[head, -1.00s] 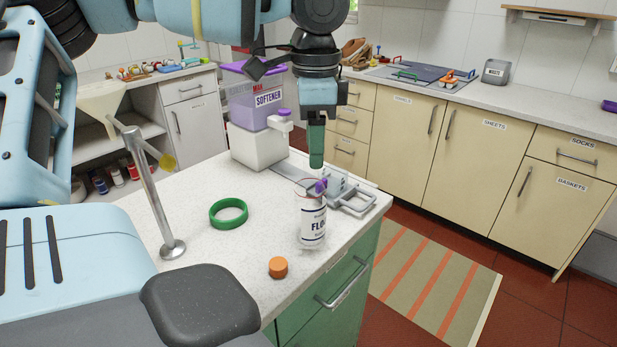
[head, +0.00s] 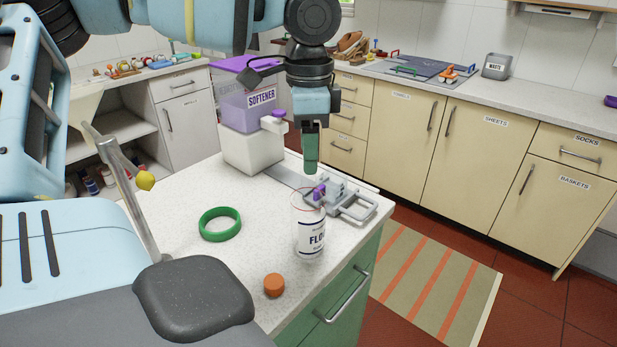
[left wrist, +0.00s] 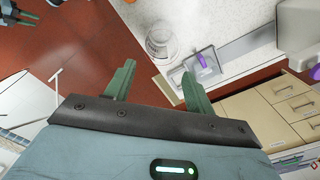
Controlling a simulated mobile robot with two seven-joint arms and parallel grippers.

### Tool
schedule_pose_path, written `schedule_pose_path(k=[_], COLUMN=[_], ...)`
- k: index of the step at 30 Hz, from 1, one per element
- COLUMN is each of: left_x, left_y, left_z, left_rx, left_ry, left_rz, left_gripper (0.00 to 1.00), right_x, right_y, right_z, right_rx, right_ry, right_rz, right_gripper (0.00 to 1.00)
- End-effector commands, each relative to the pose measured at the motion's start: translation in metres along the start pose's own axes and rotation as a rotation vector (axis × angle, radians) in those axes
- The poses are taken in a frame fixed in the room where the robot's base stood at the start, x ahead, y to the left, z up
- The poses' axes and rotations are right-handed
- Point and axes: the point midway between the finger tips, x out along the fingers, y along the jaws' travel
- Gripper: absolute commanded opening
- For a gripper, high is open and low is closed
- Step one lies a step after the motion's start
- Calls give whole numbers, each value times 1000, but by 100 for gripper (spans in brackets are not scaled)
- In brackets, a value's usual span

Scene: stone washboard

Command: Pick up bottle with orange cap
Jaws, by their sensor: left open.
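A clear bottle with a white label reading "FLO" (head: 311,238) stands upright on the counter near its right edge, with no cap visible on it. An orange cap (head: 274,285) lies on the counter in front of it. My left gripper (head: 311,172) hangs pointing down above and behind the bottle, apart from it; in the head view its fingers overlap. In the left wrist view its two green fingers (left wrist: 157,85) are spread with nothing between them, and the bottle (left wrist: 161,42) shows beyond them. A small dark and teal part at that view's upper left corner may be my right gripper; it is unclear.
A grey metal clamp (head: 352,202) with a purple part is right behind the bottle. A purple softener container (head: 246,98) on a white block (head: 252,151) stands at the back. A green ring (head: 220,225) lies left of the bottle. The counter between ring and cap is clear.

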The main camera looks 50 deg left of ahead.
Motion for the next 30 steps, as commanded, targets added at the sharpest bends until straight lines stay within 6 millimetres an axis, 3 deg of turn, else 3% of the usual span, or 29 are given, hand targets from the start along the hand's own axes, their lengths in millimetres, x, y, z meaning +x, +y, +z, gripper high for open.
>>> schedule_pose_path(k=[5, 15, 25, 30], left_x=[5, 47, 53, 53], left_y=[0, -3, -3, -3], left_z=[0, 1, 0, 0], left_rx=[0, 0, 0, 0], left_ry=[0, 0, 2, 2], left_rz=[1, 0, 0, 0], left_gripper=[54, 54, 54, 32], right_x=[0, -1, -1, -1], right_y=[0, 0, 0, 0], right_z=[0, -2, -2, -2], right_rx=[0, 0, 0, 0], right_ry=[0, 3, 3, 3], right_rz=[0, 0, 0, 0], right_gripper=[36, 36, 36, 36])
